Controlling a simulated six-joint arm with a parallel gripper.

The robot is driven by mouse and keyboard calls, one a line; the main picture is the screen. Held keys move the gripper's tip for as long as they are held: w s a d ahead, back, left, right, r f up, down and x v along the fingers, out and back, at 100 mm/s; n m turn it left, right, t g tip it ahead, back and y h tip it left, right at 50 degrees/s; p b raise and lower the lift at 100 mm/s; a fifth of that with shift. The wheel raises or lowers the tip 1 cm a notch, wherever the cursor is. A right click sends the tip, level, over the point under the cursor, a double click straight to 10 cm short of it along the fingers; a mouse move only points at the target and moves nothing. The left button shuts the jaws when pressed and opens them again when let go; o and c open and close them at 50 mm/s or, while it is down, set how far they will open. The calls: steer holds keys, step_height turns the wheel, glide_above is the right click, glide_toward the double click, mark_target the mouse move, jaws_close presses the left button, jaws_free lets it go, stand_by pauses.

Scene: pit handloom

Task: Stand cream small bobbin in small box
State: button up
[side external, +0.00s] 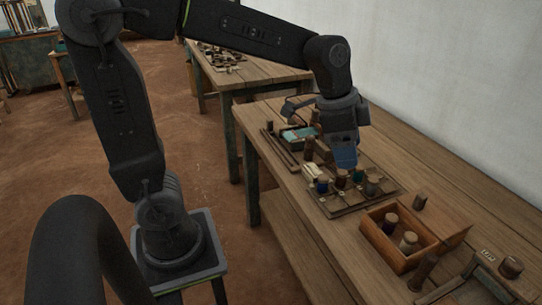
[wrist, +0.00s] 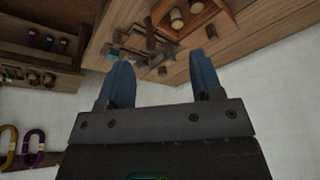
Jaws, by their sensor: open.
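The small wooden box (side external: 386,256) stands open at the right of the bench in the side external view. A cream bobbin (side external: 408,242) stands upright inside it, beside a dark purple bobbin (side external: 390,223). The wrist view shows a box with two round bobbin tops at the top edge, the nearer one (wrist: 177,19) brownish. My gripper (side external: 345,162) is up and left of the box, above a bobbin tray. In the wrist view my gripper (wrist: 162,68) has its two blue fingers apart, with nothing held between them.
The tray (side external: 348,210) holds several coloured bobbins. A pale bundle (side external: 313,173) lies at its left. Bare bench lies along the wall.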

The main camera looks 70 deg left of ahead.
steer(key=s+a+n+t+y, duration=0.2)
steer(key=s+n, duration=0.6)
steer(key=s, duration=0.6)
steer(key=shift+a+f+t, duration=0.3)
steer(key=shift+a+f, duration=0.1)
steer(key=shift+a, duration=0.25)
